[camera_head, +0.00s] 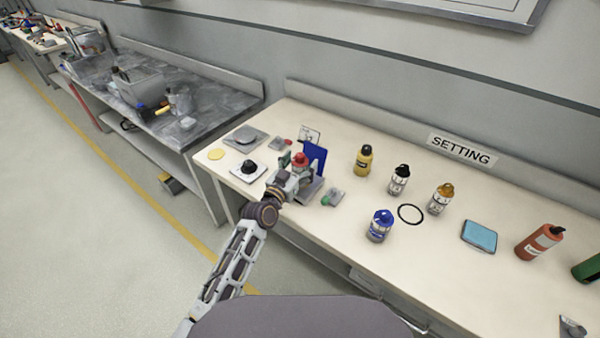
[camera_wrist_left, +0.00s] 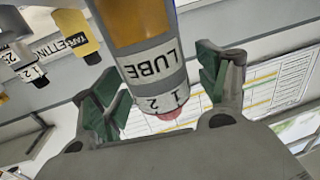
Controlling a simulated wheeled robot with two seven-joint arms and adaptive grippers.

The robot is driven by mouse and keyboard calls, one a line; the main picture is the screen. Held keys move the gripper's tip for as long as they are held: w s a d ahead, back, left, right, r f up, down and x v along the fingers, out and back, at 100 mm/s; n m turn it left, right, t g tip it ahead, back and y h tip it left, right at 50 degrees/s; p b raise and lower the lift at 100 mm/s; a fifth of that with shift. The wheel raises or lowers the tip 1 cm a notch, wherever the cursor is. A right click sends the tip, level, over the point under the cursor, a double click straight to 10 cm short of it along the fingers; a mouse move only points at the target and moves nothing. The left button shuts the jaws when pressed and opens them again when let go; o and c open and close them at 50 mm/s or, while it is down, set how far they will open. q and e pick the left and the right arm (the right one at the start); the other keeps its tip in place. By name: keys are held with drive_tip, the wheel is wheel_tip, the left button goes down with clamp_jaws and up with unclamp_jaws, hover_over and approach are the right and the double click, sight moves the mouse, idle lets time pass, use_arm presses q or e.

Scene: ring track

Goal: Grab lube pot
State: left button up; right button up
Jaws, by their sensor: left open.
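The lube pot (camera_wrist_left: 150,60) has an amber body, a white label reading LUBE and 12, and a reddish cap. It appears upside down in the left wrist view, between the two green-padded fingers of my left gripper (camera_wrist_left: 160,82). The fingers are open, one on each side of the pot, and I see gaps beside it. In the head view my left gripper (camera_head: 292,166) is at the red-capped pot (camera_head: 300,159), over the table's left part. The gripper and arm hide most of the pot there. My right gripper is not in view.
The cream table (camera_head: 420,285) carries a yellow bottle (camera_head: 363,160), a black-capped pot (camera_head: 399,180), an orange-capped pot (camera_head: 440,200), a blue-capped pot (camera_head: 380,227) and a black ring (camera_head: 410,214). A blue panel (camera_head: 315,158) stands close behind my gripper. The front middle is clear.

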use_arm(q)
drive_tip(key=c, duration=1.2)
drive_tip(key=shift+r+p, duration=0.6)
drive_tip(key=shift+r, duration=4.45)
